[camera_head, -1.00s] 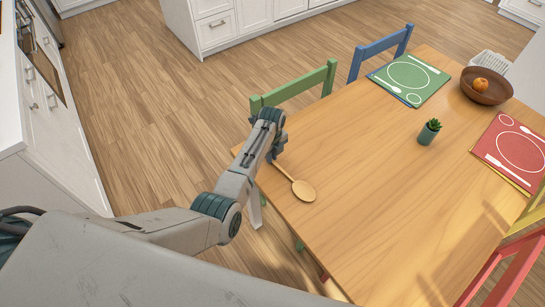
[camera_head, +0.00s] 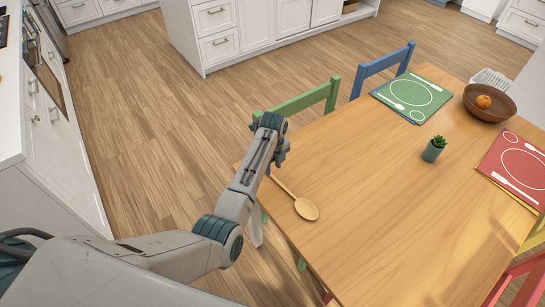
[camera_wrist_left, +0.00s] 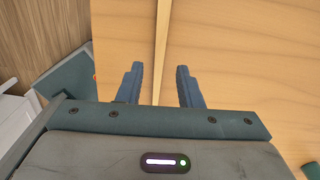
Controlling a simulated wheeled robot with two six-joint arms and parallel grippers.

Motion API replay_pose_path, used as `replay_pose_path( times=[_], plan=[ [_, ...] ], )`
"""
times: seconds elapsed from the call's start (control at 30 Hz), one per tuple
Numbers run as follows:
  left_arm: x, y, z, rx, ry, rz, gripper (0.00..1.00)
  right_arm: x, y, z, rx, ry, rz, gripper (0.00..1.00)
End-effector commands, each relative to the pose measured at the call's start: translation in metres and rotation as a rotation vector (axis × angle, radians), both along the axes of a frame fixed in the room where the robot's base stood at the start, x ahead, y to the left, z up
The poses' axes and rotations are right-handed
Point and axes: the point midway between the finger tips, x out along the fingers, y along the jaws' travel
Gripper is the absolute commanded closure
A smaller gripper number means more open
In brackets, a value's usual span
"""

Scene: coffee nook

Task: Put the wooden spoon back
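The wooden spoon (camera_head: 306,209) lies on the dining table (camera_head: 375,190) near its left edge, bowl toward the lower right and handle running up to the left under my left gripper (camera_head: 282,151). In the left wrist view, the pale spoon handle (camera_wrist_left: 161,40) runs straight between the two blue-grey fingers of my left gripper (camera_wrist_left: 160,85). The fingers are open, with a visible gap on each side of the handle. The wrist hides the far end of the handle. My right gripper is not in view.
A small potted plant (camera_head: 433,149), a wooden bowl (camera_head: 489,105) holding an orange fruit, a green placemat (camera_head: 412,94) and a red placemat (camera_head: 519,165) are on the table. A green chair (camera_head: 305,101) and a blue chair (camera_head: 384,66) stand along its far side.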

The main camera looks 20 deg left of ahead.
Motion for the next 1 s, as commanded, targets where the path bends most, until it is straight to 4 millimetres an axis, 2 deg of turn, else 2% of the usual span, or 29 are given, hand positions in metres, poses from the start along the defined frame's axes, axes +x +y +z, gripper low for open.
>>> replay_pose_path(
  times=[0.03,0.2,0.43,0.83,1.0],
  plan=[
    [0.002,0.001,0.005,0.000,-0.006,0.000,0.67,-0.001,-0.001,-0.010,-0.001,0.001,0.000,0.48],
    [0.001,0.001,0.042,-0.001,-0.003,0.000,0.67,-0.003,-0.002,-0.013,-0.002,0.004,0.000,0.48],
    [0.001,0.001,0.065,0.000,0.000,0.000,0.67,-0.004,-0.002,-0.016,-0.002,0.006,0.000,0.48],
    [-0.002,0.003,0.065,0.001,0.001,0.012,0.67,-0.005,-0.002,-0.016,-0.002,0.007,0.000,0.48],
    [-0.026,0.015,0.044,0.002,-0.018,0.170,0.67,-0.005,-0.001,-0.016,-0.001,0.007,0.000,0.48]
  ],
)
